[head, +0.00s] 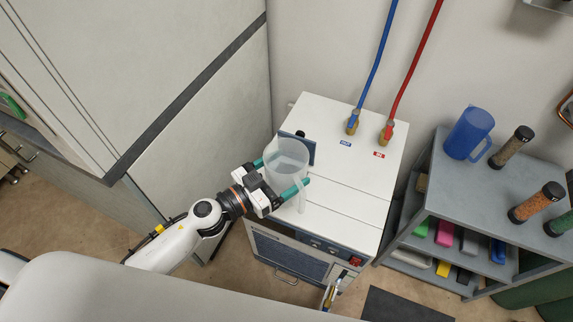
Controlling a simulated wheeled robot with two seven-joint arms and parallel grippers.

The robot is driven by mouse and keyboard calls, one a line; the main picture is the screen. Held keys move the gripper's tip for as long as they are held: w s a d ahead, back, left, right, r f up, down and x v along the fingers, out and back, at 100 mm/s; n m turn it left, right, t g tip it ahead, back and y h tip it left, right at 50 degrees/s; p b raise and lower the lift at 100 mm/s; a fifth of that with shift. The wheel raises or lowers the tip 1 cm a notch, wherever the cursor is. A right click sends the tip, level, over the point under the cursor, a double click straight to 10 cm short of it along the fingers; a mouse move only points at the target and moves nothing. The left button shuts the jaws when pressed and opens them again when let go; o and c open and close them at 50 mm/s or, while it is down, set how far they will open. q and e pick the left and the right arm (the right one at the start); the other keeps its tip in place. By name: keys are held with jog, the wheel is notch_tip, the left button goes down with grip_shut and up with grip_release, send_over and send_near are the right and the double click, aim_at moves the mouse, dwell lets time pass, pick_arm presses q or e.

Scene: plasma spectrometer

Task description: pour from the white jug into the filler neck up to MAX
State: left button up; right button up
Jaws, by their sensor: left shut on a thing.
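The white jug (287,158) is translucent and looks about upright, over the front left of the white cabinet's top (345,172). My left gripper (281,175) is shut on the jug, with one teal finger on each side of its body. The jug's handle points toward the front. A dark blue panel (309,151) with a small black knob or cap (300,134) stands just behind the jug and is partly hidden by it. I cannot make out the filler neck or a MAX mark. My right gripper is out of view.
A blue hose (377,55) and a red hose (415,70) rise from brass fittings at the cabinet's back. On the right, a grey shelf unit (482,180) holds a blue jug (469,134) and several capped cylinders. A tall pale cabinet (205,120) stands close on the left.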

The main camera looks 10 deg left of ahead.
aim_at(298, 164)
pick_arm(q)
jog(key=shift+w+d+f+m+g+h, duration=0.25)
jog(key=shift+w+m+g+h, duration=0.1)
jog(key=shift+m+g+h, duration=0.2)
jog(key=shift+w+d+f+m+g+h, duration=0.15)
jog(key=shift+w+f+m+g+h, duration=0.15)
jog(key=shift+m+g+h, duration=0.2)
jog(key=shift+w+f+m+g+h, duration=0.25)
jog(key=shift+w+m+g+h, duration=0.1)
jog(key=shift+g+h, duration=0.15)
jog(key=shift+w+a+f+m+g+h, duration=0.15)
jog(key=shift+w+m+g+h, duration=0.2)
jog(key=shift+g, duration=0.25)
jog(key=shift+w+a+f+m+g+h, duration=0.1)
jog(key=shift+a+f+m+g+h, duration=0.1)
jog(key=shift+m+g, duration=0.3)
jog(key=shift+s+f+n+g, duration=0.25)
jog(key=shift+s+f+n, duration=0.05)
jog(key=shift+f+n, duration=0.35)
jog(key=shift+s+d+f+n+p, duration=0.15)
jog(key=shift+s+n+p, duration=0.15)
jog(key=shift+n+p, duration=0.75)
jog(key=shift+s+p, duration=0.2)
jog(key=shift+p, duration=0.9)
jog(key=shift+f+n, duration=0.1)
jog(key=shift+n, duration=0.25)
jog(key=shift+g+y, duration=0.3)
